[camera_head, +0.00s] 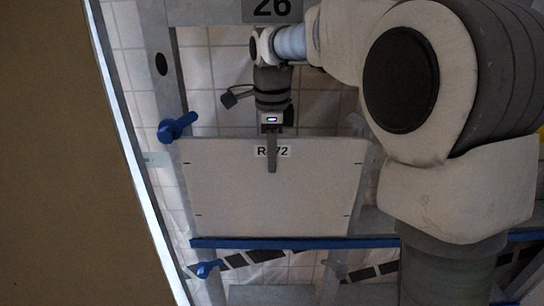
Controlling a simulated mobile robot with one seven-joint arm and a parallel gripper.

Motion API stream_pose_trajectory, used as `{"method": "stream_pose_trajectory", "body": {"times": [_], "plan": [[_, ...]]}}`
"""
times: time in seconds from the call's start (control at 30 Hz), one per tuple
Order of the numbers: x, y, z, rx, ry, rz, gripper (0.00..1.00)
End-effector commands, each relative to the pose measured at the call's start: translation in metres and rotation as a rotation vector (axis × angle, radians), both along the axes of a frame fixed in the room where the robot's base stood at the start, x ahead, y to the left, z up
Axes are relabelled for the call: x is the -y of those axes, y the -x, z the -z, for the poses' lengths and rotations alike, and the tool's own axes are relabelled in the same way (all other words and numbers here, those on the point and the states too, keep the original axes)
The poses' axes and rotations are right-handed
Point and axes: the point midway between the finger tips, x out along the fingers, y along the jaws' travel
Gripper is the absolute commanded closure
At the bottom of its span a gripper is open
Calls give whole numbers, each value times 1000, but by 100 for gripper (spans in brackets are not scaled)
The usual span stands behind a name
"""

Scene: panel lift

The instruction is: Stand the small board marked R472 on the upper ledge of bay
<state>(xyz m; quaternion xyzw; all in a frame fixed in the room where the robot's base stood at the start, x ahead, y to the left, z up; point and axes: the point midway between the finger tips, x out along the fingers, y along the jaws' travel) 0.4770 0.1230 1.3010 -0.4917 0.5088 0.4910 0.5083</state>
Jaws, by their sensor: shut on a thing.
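The small board (270,210) is a pale grey panel with a white label (285,151) near its top edge. The label reads R472, partly covered by a finger of my gripper. My gripper (271,150) is shut on the board's top edge at the middle. The board hangs below it, roughly level, in front of the bay marked 26 (272,9). A blue-edged ledge (275,243) runs just under the board's bottom edge. I cannot tell whether the board touches it.
A blue clamp knob (177,127) sticks out at the board's upper left, and another (205,268) is below the ledge. A grey upright (160,65) stands on the left. A large brown panel (70,180) fills the left side. A tiled wall lies behind.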

Motion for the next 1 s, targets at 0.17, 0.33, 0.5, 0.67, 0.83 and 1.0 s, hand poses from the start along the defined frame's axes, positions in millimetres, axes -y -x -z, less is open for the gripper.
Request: {"method": "stream_pose_trajectory", "body": {"times": [0.17, 0.33, 0.5, 0.67, 0.83, 1.0], "plan": [[-1, -1, -2, 5, -2, 0, 100], [-1, -1, -2, 5, -1, 0, 100], [-1, 0, 0, 4, -1, -1, 100], [-1, 1, 2, 4, -1, -1, 100], [-1, 1, 2, 4, -1, -1, 100], [-1, 0, 2, 4, -1, -1, 100]]}}
